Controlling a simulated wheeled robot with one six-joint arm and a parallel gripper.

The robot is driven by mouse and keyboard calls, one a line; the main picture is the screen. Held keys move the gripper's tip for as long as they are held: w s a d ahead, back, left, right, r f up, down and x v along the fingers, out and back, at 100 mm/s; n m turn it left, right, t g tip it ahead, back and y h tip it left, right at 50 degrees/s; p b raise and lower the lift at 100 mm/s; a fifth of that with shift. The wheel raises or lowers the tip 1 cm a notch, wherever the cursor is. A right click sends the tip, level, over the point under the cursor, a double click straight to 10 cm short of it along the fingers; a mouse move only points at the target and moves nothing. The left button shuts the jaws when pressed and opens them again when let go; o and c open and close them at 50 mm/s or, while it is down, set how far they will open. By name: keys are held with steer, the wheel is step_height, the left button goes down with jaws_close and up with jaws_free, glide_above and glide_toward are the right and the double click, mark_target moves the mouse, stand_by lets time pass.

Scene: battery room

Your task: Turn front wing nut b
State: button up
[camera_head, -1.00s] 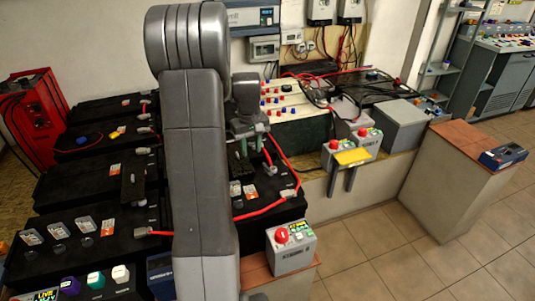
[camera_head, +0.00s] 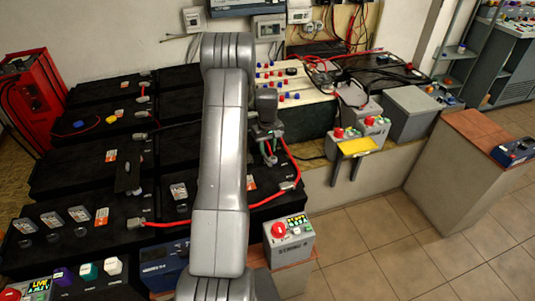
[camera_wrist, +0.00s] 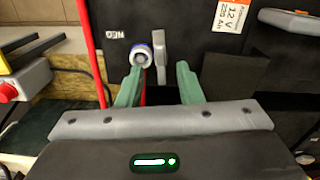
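In the wrist view a grey wing nut (camera_wrist: 159,50) stands upright on the black battery top (camera_wrist: 190,50), beside a round terminal with a white and blue ring (camera_wrist: 141,55). I cannot tell from any marking that this is nut b. My gripper (camera_wrist: 160,72) has two green fingers, open with a wide gap and nothing between the pads. The fingertips lie just short of the nut, with the left tip close to the ringed terminal. In the head view my gripper (camera_head: 267,137) points down over the battery bank; the nut is hidden there.
A red cable (camera_wrist: 90,50) runs left of the fingers. Several black batteries (camera_head: 80,178) fill the left. A box with a red button (camera_head: 288,240) stands at the front.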

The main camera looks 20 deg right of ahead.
mark_target(268, 158)
steer(key=shift+f, duration=2.25)
jaws_close()
